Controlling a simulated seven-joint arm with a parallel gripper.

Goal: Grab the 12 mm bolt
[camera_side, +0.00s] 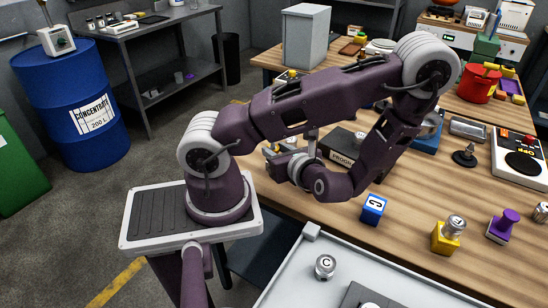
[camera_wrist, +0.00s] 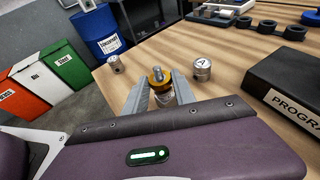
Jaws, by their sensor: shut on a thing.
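In the wrist view my gripper (camera_wrist: 158,84) has its two grey fingers closed on a small brass-and-silver piece (camera_wrist: 156,74). The piece stands upright between the fingertips, with a brass top and a silvery part below. It could be the 12 mm bolt, but no size marking is readable. In the side view my gripper (camera_side: 277,151) is low over the near-left part of the wooden table, mostly hidden by my wrist. Whether the piece touches the table is unclear.
A silver cylinder marked A (camera_wrist: 202,69) stands just right of the fingers, and another small cylinder (camera_wrist: 114,64) stands to the left. A blue C block (camera_side: 373,209) stands near the table's front edge.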

